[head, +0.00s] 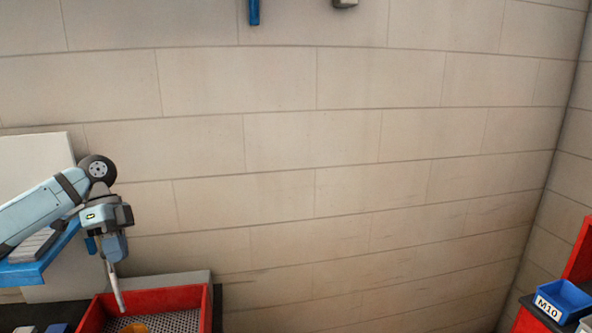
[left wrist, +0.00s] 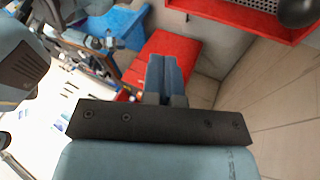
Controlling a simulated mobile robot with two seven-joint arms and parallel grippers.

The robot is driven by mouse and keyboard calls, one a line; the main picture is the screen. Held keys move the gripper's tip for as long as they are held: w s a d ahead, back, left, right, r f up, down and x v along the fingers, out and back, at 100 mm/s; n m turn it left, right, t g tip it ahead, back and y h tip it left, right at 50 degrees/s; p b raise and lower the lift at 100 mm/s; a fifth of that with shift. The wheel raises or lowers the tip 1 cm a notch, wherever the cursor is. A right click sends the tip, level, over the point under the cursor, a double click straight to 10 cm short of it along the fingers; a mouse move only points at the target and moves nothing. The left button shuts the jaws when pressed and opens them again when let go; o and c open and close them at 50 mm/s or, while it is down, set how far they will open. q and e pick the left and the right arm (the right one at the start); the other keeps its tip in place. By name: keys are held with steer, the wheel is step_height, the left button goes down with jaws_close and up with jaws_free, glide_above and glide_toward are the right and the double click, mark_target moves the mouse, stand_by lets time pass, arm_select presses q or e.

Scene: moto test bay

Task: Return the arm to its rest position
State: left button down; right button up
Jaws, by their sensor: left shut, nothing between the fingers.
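My left arm (head: 45,212) comes in from the left in the head view, bent at a dark round joint with the hand hanging down. My left gripper (head: 120,304) points down over the left part of a red tray, with its slim fingers together and nothing between them. In the left wrist view the two blue-grey fingers of this gripper (left wrist: 162,62) lie side by side, closed and empty. The gap between the fingertips and the tray is hard to judge. My right gripper is in neither view.
The red tray (head: 207,310) has a perforated metal floor and holds an orange-brown thing (head: 136,328), partly cut off. A blue shelf (head: 35,268) is close by the arm. A blue bin marked M10 (head: 563,293) stands at the far right. Bare block wall (head: 340,190) fills the middle.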

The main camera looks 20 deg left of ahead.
arm_select(q)
steer(key=s+d+f, duration=0.2)
steer(key=d+f, duration=0.3)
steer(key=f, duration=0.2)
steer(key=s+d+f+n+t+y, duration=0.1)
steer(key=d+f, duration=0.5)
steer(key=f, duration=0.2)
steer(key=s+d+f+n, duration=0.1)
steer(key=s+d+f, duration=0.1)
steer(key=d+f, duration=0.4)
steer(key=shift+s+f+t+y, duration=0.15)
steer(key=shift+f+t+y, duration=0.05)
steer(key=shift+f, duration=0.45)
steer(key=shift+s+f+t+y, duration=0.15)
steer(key=shift+f+t+y, duration=0.05)
steer(key=shift+f, duration=0.4)
steer(key=s+d+f+n+t+y, duration=0.25)
steer(key=s+d+n+t, duration=0.25)
steer(key=s+d+n, duration=0.6)
steer(key=w+d+f+m+t+h, duration=0.1)
steer(key=d+f+t, duration=0.1)
steer(key=f, duration=0.5)
steer(key=w+d+f+m+t+h, duration=0.1)
steer(key=w+d+f+t, duration=0.1)
steer(key=f+t, duration=0.3)
steer(key=shift+w+d+f+m+h, duration=0.3)
steer(key=shift+d+f+h, duration=0.05)
steer(key=shift+f, duration=0.5)
steer(key=shift+a, duration=0.15)
